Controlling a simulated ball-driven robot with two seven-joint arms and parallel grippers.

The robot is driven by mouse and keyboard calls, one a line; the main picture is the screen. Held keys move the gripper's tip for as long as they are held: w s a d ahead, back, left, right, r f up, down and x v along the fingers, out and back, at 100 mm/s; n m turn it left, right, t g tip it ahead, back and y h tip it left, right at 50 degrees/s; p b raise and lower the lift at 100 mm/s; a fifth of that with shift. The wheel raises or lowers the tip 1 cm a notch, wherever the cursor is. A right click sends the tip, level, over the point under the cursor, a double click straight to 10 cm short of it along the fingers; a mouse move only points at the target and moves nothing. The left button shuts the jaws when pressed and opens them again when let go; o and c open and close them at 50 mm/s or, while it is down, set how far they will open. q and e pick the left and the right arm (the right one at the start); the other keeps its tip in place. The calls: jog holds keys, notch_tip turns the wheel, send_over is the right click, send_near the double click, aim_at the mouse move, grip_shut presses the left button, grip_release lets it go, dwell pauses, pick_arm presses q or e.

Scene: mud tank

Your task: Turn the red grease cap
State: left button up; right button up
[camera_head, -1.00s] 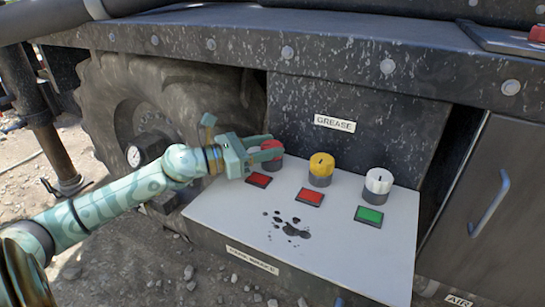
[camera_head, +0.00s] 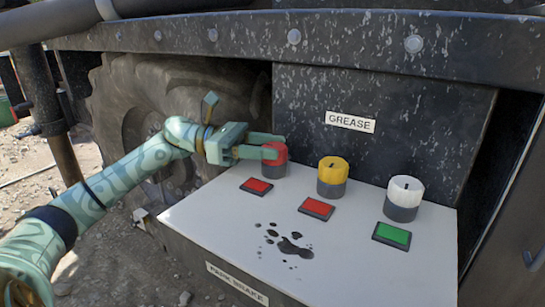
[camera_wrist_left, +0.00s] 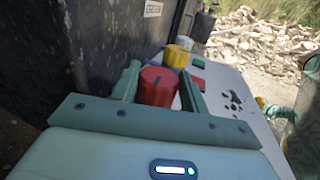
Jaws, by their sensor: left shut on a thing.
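The red grease cap (camera_head: 274,153) stands at the left end of a row of three caps on the light panel. My left gripper (camera_head: 266,145) reaches it from the left, with one finger on each side of the cap, shut on it. In the left wrist view the red cap (camera_wrist_left: 157,87) sits between the two fingers, with a dark mark on its top. A red square light (camera_head: 256,186) lies in front of it.
A yellow cap (camera_head: 333,171) and a white cap (camera_head: 405,192) stand to the right, with a red light (camera_head: 316,208) and a green light (camera_head: 391,235) before them. A GREASE label (camera_head: 350,122) is on the dark wall behind. The panel's (camera_head: 350,265) front is clear except for dark spots.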

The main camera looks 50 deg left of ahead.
pick_arm(q)
jog(key=m+g, duration=0.1)
jog(key=g+h, duration=0.1)
jog(key=m+g, duration=0.1)
jog(key=shift+w+a+r+m+g+h, duration=0.1)
jog(key=shift+w+a+m+g+h, duration=0.05)
jog(key=shift+w+m+g+h, duration=0.2)
jog(key=shift+m+g+h, duration=0.45)
jog(key=shift+m+g, duration=1)
jog(key=shift+g, duration=1.1)
jog(key=o, duration=1)
jog(key=shift+w, duration=0.1)
